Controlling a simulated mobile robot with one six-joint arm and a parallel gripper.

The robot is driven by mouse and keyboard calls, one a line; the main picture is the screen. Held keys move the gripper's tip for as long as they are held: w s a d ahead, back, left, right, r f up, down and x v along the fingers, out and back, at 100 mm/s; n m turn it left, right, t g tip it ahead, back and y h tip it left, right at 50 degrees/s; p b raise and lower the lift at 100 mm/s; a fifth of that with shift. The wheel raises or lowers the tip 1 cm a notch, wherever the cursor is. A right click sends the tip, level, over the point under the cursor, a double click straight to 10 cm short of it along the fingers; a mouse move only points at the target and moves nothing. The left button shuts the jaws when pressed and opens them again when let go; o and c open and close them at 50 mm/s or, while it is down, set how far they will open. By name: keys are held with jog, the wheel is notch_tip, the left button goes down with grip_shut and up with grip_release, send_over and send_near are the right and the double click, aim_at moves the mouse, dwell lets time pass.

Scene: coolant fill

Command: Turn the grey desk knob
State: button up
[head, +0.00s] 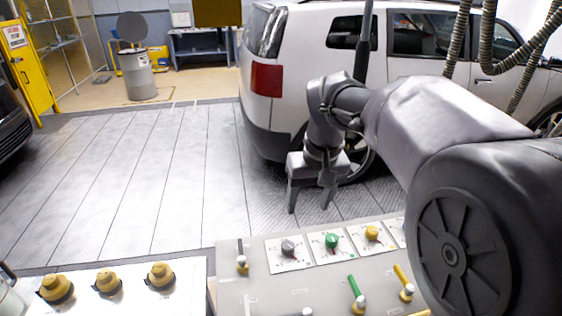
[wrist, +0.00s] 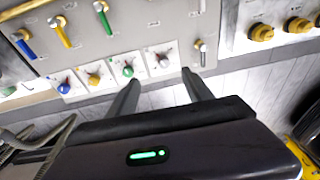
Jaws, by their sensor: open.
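The grey desk knob (head: 288,247) sits on a white dial plate on the desk panel (head: 232,290). It also shows in the wrist view (wrist: 164,62), uncovered, a little beyond the fingertips and between their lines. My gripper (head: 309,207) is open and empty, pointing down past the panel's far edge. In the wrist view its two fingers (wrist: 161,76) are spread apart and do not appear to touch the knob. The knob's pointer is too small to read.
Beside the grey knob are a green knob (head: 331,240) and a yellow knob (head: 371,232). A small lever switch (head: 242,262) stands to its left. Green and yellow levers rise nearer the front. Yellow caps (head: 108,282) sit on a white board at left. A white car (head: 300,60) stands behind.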

aim_at(287, 244)
jog(key=w+a+f+n+g+h+p, duration=0.1)
jog(key=w+a+f+n+g+p, duration=0.2)
jog(key=w+f, duration=0.6)
jog(key=shift+t, duration=0.6)
jog(key=f+b, duration=0.2)
jog(key=f, duration=0.3)
jog(key=f+b, duration=0.2)
jog(key=f, duration=0.3)
jog(key=a+f+b, duration=0.1)
jog(key=f+b, duration=0.1)
jog(key=f, duration=0.4)
jog(key=shift+w, duration=0.25)
jog(key=shift+c, duration=0.2)
grip_shut()
